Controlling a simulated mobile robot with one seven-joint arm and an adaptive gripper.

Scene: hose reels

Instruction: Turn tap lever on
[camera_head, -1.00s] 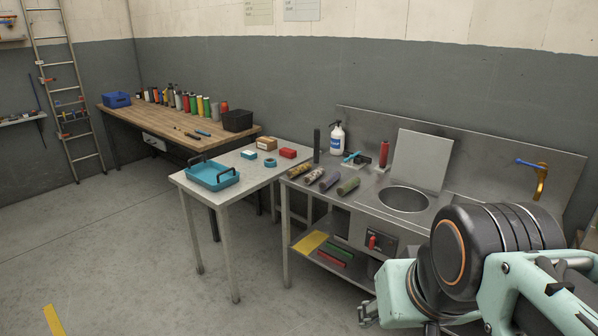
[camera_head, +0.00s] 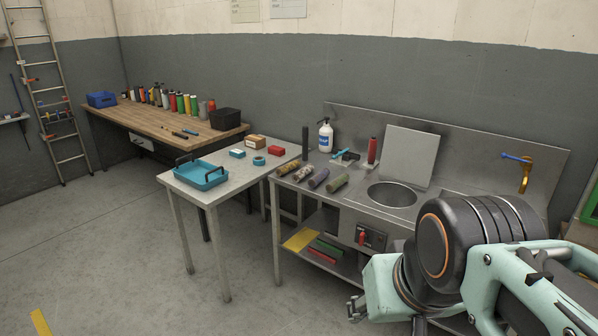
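A brass tap (camera_head: 525,178) is on the steel back panel of the sink unit, at the right of the head view. Its blue lever (camera_head: 514,157) points to the left from the top of the tap. My gripper (camera_head: 355,309) is low in the view, in front of the sink unit and well away from the tap. Only a small dark part of it shows past my pale green and black arm, so its opening is unclear. My arm hides part of the sink unit's front right.
The sink unit has a round basin (camera_head: 392,194), an upright steel lid (camera_head: 410,157), several patterned rolls, a white pump bottle (camera_head: 325,136) and a red knob (camera_head: 362,238). A side table (camera_head: 215,195) holds a blue tray (camera_head: 201,177). Floor at left is open.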

